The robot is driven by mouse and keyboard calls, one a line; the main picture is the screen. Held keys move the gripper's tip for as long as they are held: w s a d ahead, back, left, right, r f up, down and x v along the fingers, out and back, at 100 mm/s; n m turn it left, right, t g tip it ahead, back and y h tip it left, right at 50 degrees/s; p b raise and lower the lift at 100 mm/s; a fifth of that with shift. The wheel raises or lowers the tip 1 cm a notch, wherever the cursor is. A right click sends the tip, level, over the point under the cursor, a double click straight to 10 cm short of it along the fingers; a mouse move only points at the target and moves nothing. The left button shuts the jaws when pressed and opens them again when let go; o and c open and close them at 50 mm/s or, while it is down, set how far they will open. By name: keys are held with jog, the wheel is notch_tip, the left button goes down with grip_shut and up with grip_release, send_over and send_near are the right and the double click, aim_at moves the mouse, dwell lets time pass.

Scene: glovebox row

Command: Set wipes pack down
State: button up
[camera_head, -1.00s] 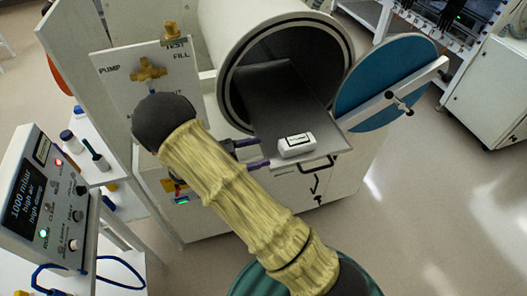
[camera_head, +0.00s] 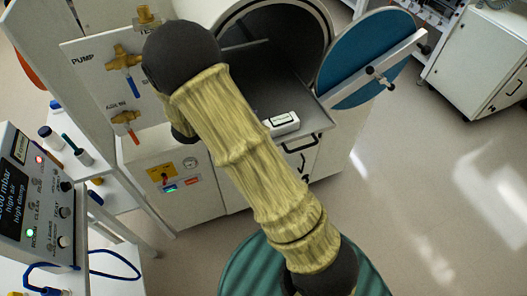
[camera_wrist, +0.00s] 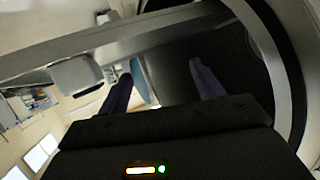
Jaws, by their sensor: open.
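The wipes pack (camera_head: 283,123), white with a dark-edged label, lies on the dark sliding tray (camera_head: 283,98) in front of the round chamber mouth. My arm partly covers the pack's left end in the head view. In the wrist view a pale block that looks like the pack (camera_wrist: 75,75) lies left of the fingers, against the tray's edge. My gripper (camera_wrist: 161,75) is open, with its two purple fingers apart and nothing between them. In the head view my arm hides the fingers.
The chamber's blue round door (camera_head: 368,58) stands open at the right with a bar across it. A valve panel (camera_head: 115,75) with brass fittings is at the left. A pressure controller (camera_head: 35,195) stands at the lower left. Floor at the right is clear.

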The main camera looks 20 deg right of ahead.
jog(key=s+a+r+n+y, duration=0.3)
jog(key=s+r+n+y, duration=0.15)
jog(key=n+y, duration=0.5)
jog(key=s+d+n+g+y, duration=0.1)
jog(key=s+g, duration=0.1)
jog(key=s, duration=0.6)
jog(key=s+d+f+n+g, duration=0.1)
jog(key=s+d+n+g, duration=0.1)
jog(key=s, duration=0.7)
jog(key=shift+g+y, duration=0.35)
jog(key=shift+g, duration=0.15)
